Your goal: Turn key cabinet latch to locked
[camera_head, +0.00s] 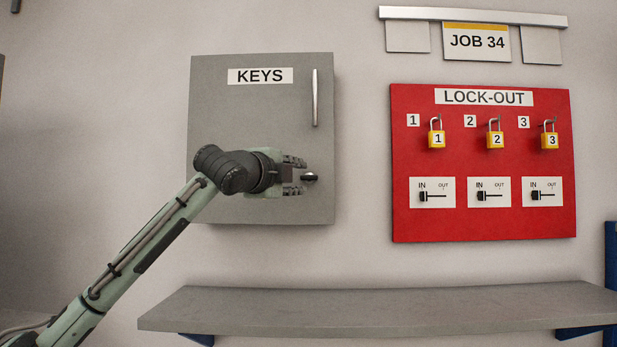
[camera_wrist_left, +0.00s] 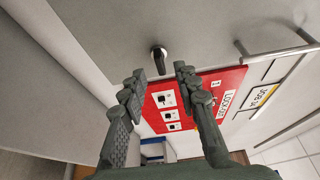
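The grey key cabinet (camera_head: 262,115) hangs on the wall, its door shut, with a KEYS label and a vertical bar handle (camera_head: 315,98). Its small dark latch (camera_head: 311,177) sits low on the right side of the door. My left gripper (camera_head: 293,175) is open beside the latch, one finger above and one below its level. In the left wrist view the latch (camera_wrist_left: 158,58) shows just beyond the gap between the two spread fingertips (camera_wrist_left: 157,75), apart from both. The latch's exact turn is too small to tell. My right gripper is not in view.
A red LOCK-OUT board (camera_head: 483,222) with numbered yellow padlocks (camera_head: 437,139) and IN/OUT sliders hangs to the right of the cabinet. A bare grey shelf (camera_head: 380,309) juts out below. A JOB 34 sign (camera_head: 476,42) hangs above the board. The wall between cabinet and board is clear.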

